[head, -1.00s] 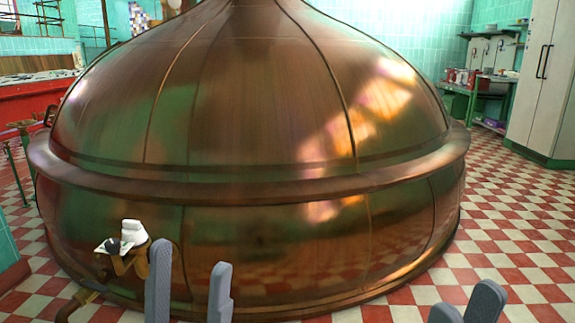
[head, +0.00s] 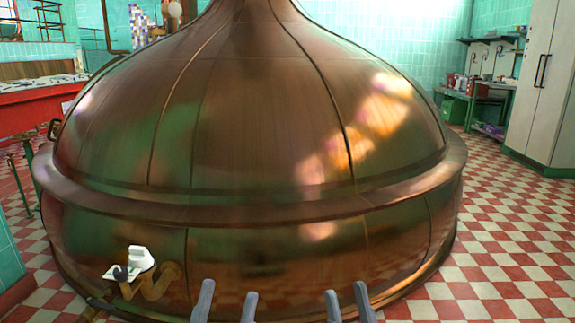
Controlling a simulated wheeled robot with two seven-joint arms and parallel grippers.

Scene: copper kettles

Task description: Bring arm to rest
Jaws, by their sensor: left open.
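My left gripper (head: 228,300) shows at the bottom edge of the head view, left of the middle. Its two grey fingers stand apart with nothing between them. My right gripper (head: 347,300) shows at the bottom edge to the right of it. Its two fingers are also apart, and nothing shows between them. Both point upward in the picture, in front of the lower wall of a large copper kettle (head: 270,130). I cannot tell how far they are from the kettle. The arms behind the fingers are out of view.
A brass pipe fitting with a white piece (head: 141,259) on it sits at the kettle's lower left. Red and white checkered floor (head: 490,262) is clear to the right. A white cabinet (head: 541,85) and a green shelf table (head: 476,92) stand at the back right.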

